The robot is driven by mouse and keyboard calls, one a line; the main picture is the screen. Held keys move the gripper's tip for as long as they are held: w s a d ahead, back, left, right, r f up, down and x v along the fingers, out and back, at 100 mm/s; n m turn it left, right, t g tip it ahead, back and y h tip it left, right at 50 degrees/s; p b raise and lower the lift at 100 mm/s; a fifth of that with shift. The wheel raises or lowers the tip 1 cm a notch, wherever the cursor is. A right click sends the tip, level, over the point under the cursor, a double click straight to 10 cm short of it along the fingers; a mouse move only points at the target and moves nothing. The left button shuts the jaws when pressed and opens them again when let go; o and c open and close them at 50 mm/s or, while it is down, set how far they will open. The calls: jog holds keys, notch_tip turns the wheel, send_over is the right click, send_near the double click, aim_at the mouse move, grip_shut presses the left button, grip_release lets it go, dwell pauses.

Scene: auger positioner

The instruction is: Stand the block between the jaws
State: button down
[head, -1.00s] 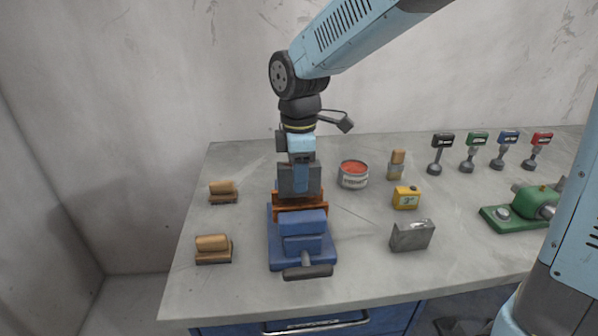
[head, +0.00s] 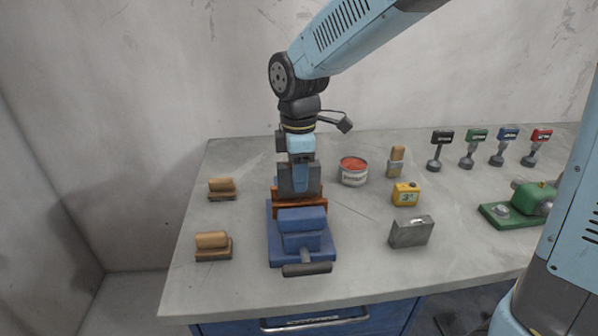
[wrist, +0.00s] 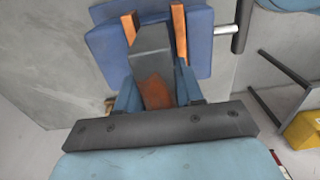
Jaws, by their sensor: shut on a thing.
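My gripper (head: 300,187) points down over the blue vise (head: 303,262) and is shut on a grey metal block (head: 313,180). The block stands about upright between the vise's orange jaws (head: 300,207). In the wrist view the block (wrist: 151,48) shows a rusty patch, with one orange jaw (wrist: 130,27) on its left and another (wrist: 179,35) on its right. Narrow gaps seem to show beside it. The block's lower end is hidden, so I cannot tell whether it touches the vise bed. The vise's dark handle (head: 307,269) faces the front.
Wooden blocks (head: 221,189) (head: 213,246) lie left of the vise. A red-topped tin (head: 353,172), yellow box (head: 406,195), grey box (head: 411,232) and brush-like piece (head: 396,162) stand right. Several coloured-head stands (head: 441,150) and a green machine (head: 530,205) are farther right.

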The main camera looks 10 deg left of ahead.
jog(key=shift+f, duration=1)
jog(key=c, duration=0.6)
grip_release()
jog(key=shift+f, duration=0.1)
jog(key=shift+c, duration=0.2)
notch_tip(320, 180, up, 14)
jog(key=shift+f, duration=0.1)
jog(key=s+d+m+t, duration=0.2)
jog(key=d+m, duration=0.4)
jog(key=d, duration=0.3)
jog(key=s+d+m+t, duration=0.1)
jog(key=s+d+m, duration=0.4)
jog(key=d, duration=0.5)
jog(key=s+d+m+t, duration=0.2)
jog(key=s+d+m, duration=0.1)
jog(key=d+m, duration=0.6)
jog(key=shift+s+d+f+t, duration=0.2)
jog(key=shift+d+f+t, duration=0.1)
jog(key=shift+d, duration=0.35)
jog(key=shift+s+d+f+m, duration=0.1)
jog(key=shift+s+d+m, duration=0.15)
jog(key=shift+m, duration=0.15)
jog(key=shift+c, duration=0.4)
